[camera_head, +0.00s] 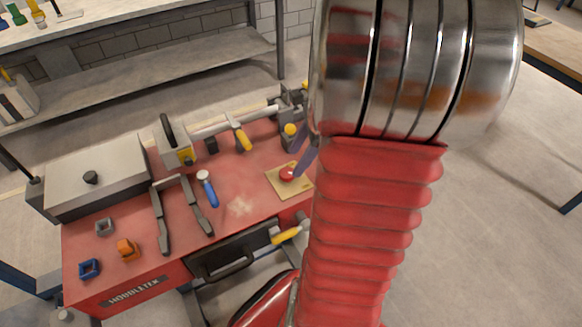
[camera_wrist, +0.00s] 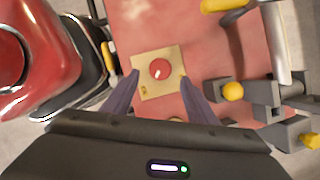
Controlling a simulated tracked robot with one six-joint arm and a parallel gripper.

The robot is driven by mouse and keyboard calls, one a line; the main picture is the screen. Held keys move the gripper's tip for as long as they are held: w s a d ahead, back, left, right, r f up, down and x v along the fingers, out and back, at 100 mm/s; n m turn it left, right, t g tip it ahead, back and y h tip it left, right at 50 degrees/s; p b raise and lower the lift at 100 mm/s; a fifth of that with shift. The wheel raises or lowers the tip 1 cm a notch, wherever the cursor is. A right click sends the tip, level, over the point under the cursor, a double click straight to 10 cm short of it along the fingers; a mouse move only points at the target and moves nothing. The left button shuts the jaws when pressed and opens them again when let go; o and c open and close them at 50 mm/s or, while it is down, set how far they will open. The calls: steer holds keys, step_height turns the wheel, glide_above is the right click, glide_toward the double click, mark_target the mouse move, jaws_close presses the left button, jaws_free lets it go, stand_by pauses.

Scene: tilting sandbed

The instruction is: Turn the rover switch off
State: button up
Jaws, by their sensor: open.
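A round red button (camera_head: 287,174) sits on a square tan plate (camera_head: 276,184) near the right end of the red workbench top. In the wrist view the red button (camera_wrist: 159,69) and its tan plate (camera_wrist: 172,91) lie ahead of my gripper (camera_wrist: 160,80). My gripper is open and empty, its two dark purple fingers spread to either side of the plate. In the head view the fingers (camera_head: 300,150) show just behind the button, partly hidden by my red arm. Whether a finger touches the button or plate, I cannot tell.
On the red bench (camera_head: 240,205) lie a blue-handled tool (camera_head: 207,190), grey tongs (camera_head: 160,215) and small blue (camera_head: 90,268) and orange (camera_head: 127,248) blocks. A grey box (camera_head: 95,175) stands at left. A vise-like tool (camera_wrist: 265,95) with yellow knobs is close right of my gripper.

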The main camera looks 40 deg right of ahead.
mark_target(288, 172)
steer(key=shift+x, duration=2.6)
steer(key=shift+c, duration=0.4)
steer(key=c, duration=1)
